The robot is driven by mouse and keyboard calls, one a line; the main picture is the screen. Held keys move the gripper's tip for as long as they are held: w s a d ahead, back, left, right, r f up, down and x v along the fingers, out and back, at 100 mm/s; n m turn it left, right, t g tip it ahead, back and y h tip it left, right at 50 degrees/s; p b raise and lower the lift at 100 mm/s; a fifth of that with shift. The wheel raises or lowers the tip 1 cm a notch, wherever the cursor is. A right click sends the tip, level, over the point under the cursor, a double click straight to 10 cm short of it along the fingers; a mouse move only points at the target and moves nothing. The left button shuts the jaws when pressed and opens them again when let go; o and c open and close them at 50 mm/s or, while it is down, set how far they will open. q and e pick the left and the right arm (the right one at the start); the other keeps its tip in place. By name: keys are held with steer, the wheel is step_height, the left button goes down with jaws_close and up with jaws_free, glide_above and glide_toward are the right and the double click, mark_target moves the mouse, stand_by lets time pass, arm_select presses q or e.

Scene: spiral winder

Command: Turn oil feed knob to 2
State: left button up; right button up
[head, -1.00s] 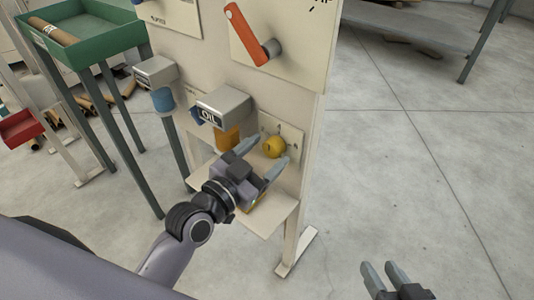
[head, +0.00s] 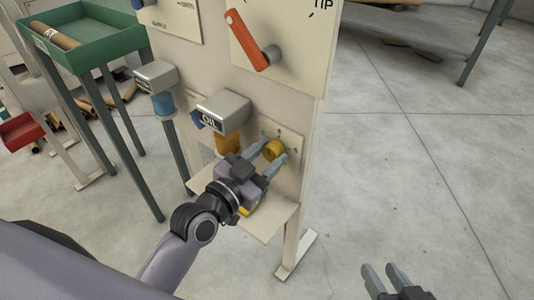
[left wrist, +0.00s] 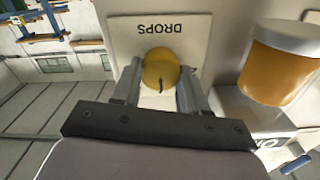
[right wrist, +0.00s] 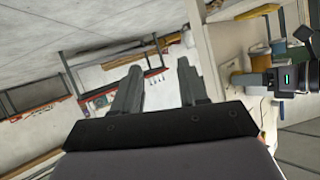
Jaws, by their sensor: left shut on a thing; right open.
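The yellow oil feed knob (head: 273,151) sits on a pale plate on the panel, right of the box marked OIL (head: 222,110). In the left wrist view the knob (left wrist: 160,70) shows a dark pointer line, and its plate reads DROPS (left wrist: 165,27), upside down. The number the line points at cannot be read. My left gripper (head: 265,157) has its fingers on either side of the knob and is shut on it; it also shows in the left wrist view (left wrist: 160,92). My right gripper (head: 384,274) is open and empty over the floor, away from the panel.
An amber oil cup (head: 229,140) hangs under the OIL box, left of the knob. A small shelf (head: 268,219) juts out below. A red lever (head: 246,38) is above on the panel. A green tray (head: 95,45) stands at the left.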

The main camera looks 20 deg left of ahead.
arm_select(q)
steer(key=shift+r+p, duration=0.15)
steer(key=shift+p, duration=0.15)
steer(key=shift+n+p, duration=0.3)
steer(key=shift+n, duration=0.2)
steer(key=shift+n+p, duration=0.8)
steer(key=n+p, duration=0.3)
steer(key=n, duration=0.2)
steer(key=shift+a+n+p, duration=0.15)
steer(key=shift+n+p, duration=0.55)
steer(key=shift+n, duration=0.8)
steer(key=shift+n+p, duration=0.35)
steer(key=shift+n, duration=1.15)
arm_select(e)
steer(key=s+d+f+g+h, duration=0.1)
steer(key=s+d+h, duration=0.1)
steer(key=d, duration=0.4)
steer(key=shift+s+f+m, duration=0.15)
steer(key=shift+s+m, duration=0.25)
arm_select(q)
steer(key=o, duration=1.1)
steer(key=shift+c, duration=0.2)
arm_select(e)
steer(key=shift+a, duration=0.15)
